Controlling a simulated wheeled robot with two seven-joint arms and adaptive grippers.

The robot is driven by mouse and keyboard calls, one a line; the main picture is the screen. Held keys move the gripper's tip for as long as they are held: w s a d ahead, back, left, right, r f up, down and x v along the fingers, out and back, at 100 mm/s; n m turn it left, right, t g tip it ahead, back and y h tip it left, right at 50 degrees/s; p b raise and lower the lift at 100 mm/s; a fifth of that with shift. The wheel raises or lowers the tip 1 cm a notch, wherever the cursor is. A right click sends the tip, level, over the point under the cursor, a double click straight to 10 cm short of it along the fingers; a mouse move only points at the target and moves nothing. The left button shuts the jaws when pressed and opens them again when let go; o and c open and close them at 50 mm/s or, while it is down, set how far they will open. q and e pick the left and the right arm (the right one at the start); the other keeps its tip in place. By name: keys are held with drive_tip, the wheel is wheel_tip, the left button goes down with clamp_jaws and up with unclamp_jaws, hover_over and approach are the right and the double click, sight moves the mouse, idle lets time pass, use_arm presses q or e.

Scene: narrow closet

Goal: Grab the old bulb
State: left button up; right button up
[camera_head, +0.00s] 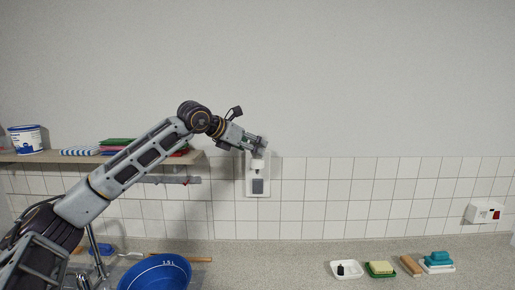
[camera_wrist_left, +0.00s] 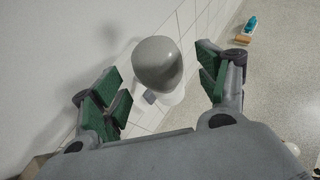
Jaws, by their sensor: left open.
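The old bulb (camera_wrist_left: 158,62) shows as a grey rounded shape in the left wrist view, over a white base by the tiled wall. In the head view a white piece (camera_head: 258,166), probably the lamp socket or part of the bulb, sits on the pale wall plate (camera_head: 258,188). My left gripper (camera_head: 257,146) is just above it, hiding much of the bulb. In the left wrist view the green-padded fingers of my left gripper (camera_wrist_left: 160,82) are wide apart, with the bulb between them in the picture and visible gaps on both sides. My right gripper is out of view.
A shelf (camera_head: 60,157) with a tub (camera_head: 26,139) and folded cloths is at the left. A blue basin (camera_head: 156,273) stands below. Soap dishes (camera_head: 345,269) and a brush (camera_head: 411,266) lie on the counter at right. A socket box (camera_head: 484,212) is far right.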

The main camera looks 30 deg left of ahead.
use_arm(q)
drive_tip(key=shift+p+x, duration=0.65)
drive_tip(key=shift+x, duration=1.2)
drive_tip(key=c, duration=1.1)
drive_tip(key=shift+a+r, duration=0.1)
drive_tip(key=shift+r, duration=0.05)
drive_tip(key=shift+r+b, duration=0.7)
drive_tip(key=shift+r, duration=4.15)
